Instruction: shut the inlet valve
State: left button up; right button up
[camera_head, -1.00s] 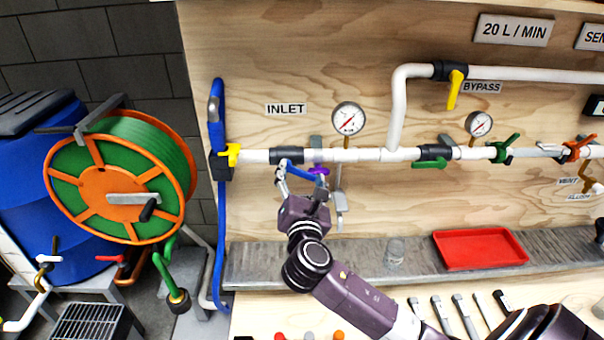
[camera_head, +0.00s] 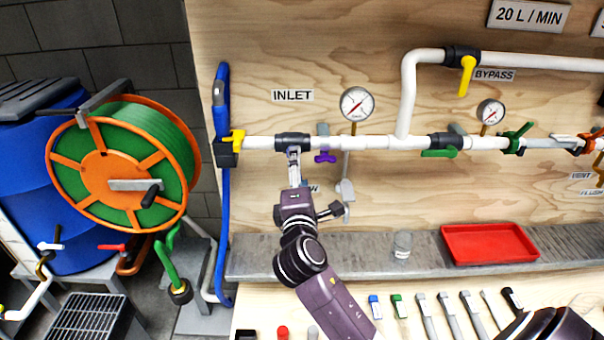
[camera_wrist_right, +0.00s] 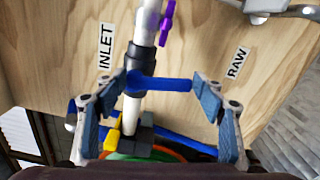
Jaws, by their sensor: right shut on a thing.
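The inlet valve (camera_head: 292,142) is a black body on the white pipe under the INLET sign. In the right wrist view its blue handle (camera_wrist_right: 165,84) stands out from the valve body (camera_wrist_right: 137,82), square across the pipe. In the head view the handle hangs below the pipe, mostly hidden by my gripper. My right gripper (camera_head: 294,160) is just under the valve. In the right wrist view its fingers (camera_wrist_right: 163,98) lie either side of the blue handle, shut on it. My left gripper is not in view.
A purple lever (camera_head: 325,157) and a gauge (camera_head: 357,103) are close on the right. A yellow valve (camera_head: 232,141) and blue hose (camera_head: 223,200) are on the left, beside a green hose reel (camera_head: 125,165). A red tray (camera_head: 488,244) and a jar (camera_head: 402,244) sit on the ledge below.

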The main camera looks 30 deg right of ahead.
jog(key=shift+w+a+f+m+b, duration=0.1)
jog(key=shift+a+f+m+b, duration=0.1)
jog(key=shift+m, duration=0.3)
jog(key=shift+w+a+f+m+b, duration=0.1)
jog(key=shift+m+b, duration=0.05)
jog(key=shift+m, duration=0.35)
jog(key=shift+r, duration=0.1)
jog(key=o, duration=1.7)
jog(key=v, duration=1.2)
jog(key=shift+s, duration=0.15)
